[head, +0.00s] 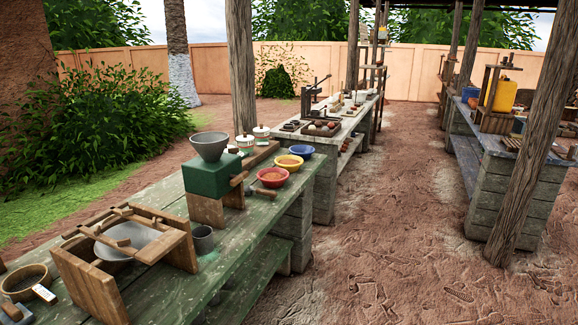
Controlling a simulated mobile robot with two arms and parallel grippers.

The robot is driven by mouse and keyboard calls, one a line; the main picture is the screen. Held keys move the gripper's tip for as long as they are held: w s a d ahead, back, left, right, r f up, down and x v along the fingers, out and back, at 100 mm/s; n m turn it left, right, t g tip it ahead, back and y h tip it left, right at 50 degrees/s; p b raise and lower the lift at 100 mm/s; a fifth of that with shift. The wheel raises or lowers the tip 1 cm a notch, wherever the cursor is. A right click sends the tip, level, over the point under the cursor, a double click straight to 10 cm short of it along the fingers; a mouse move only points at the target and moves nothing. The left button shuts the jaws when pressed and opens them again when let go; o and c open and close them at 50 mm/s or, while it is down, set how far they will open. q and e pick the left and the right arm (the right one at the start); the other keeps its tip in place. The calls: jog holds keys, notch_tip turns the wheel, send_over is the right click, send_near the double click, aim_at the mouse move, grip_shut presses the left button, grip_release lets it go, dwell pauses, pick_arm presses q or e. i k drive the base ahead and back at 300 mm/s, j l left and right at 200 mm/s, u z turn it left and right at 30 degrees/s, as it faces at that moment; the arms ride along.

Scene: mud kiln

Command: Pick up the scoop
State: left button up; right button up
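I cannot make out a scoop for certain in the head view. A wooden piece like a handle (108,238) lies across a grey metal pan (138,240) inside a wooden frame (92,285) on the near green table; I cannot tell if it belongs to a scoop. A dark item with a wooden part (12,311) is cut off at the lower left edge, and I cannot tell what it is. Neither of my grippers is in view.
The green table (165,290) also bears a round sieve-like dish (25,280), a green grinder with a grey funnel (209,147), a grey cup (203,239), and red (272,178), yellow (289,163) and blue bowls (302,151). Wooden posts (530,130) stand around. The dirt aisle (400,240) is clear.

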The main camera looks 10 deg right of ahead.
aim_at(259, 193)
jog(key=i+l+z, duration=0.1)
jog(key=z, duration=0.75)
jog(key=i, duration=1.35)
jog(key=i+u, duration=0.1)
jog(key=i, duration=1.3)
jog(key=i+l, duration=0.2)
jog(key=i, duration=1.15)
jog(key=u, duration=0.45)
jog(key=i+u, duration=0.1)
jog(key=u, duration=0.75)
jog(key=l+u, duration=0.15)
jog(key=u, duration=0.3)
jog(key=i+u, duration=0.1)
jog(key=u, duration=0.35)
